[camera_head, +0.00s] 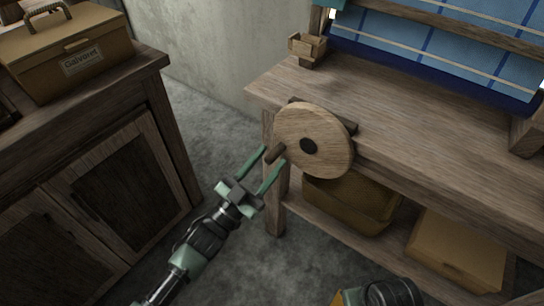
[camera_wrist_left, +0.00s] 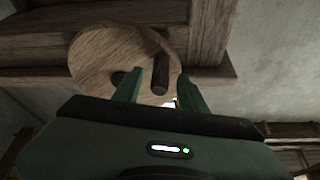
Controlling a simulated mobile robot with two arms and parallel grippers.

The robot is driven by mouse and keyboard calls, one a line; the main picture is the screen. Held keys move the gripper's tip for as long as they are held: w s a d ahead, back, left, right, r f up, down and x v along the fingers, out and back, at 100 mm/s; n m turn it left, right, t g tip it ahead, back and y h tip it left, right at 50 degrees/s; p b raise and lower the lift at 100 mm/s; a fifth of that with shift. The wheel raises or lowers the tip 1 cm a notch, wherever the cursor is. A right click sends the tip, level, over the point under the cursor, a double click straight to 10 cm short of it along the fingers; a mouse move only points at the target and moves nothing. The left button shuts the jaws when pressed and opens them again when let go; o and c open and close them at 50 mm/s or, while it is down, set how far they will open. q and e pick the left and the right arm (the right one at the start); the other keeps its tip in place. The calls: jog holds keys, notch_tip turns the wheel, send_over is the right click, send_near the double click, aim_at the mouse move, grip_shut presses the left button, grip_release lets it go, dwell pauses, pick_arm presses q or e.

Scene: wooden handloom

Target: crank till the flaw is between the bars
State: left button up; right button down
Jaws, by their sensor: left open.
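The crank is a round wooden disc (camera_head: 318,133) on the front edge of the loom table, with a dark hub and a short peg handle (camera_head: 275,153) at its left side. My left gripper (camera_head: 269,163) is open, its two green fingers pointing at the peg. In the left wrist view the peg (camera_wrist_left: 160,75) stands between the open fingers, near their tips; I cannot tell if they touch it. The blue cloth (camera_head: 440,45) with pale lines and darker blue stripes hangs behind wooden bars (camera_head: 470,30). I cannot make out a flaw on the visible cloth.
A small wooden box (camera_head: 307,45) sits at the table's back left corner. A basket (camera_head: 350,203) and a flat box (camera_head: 456,252) lie on the shelf below. A cabinet (camera_head: 100,130) with a labelled case (camera_head: 70,50) stands at left. Floor between is clear.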

pick_arm(q)
jog(key=shift+x, duration=0.95)
grip_shut()
dwell(0.7)
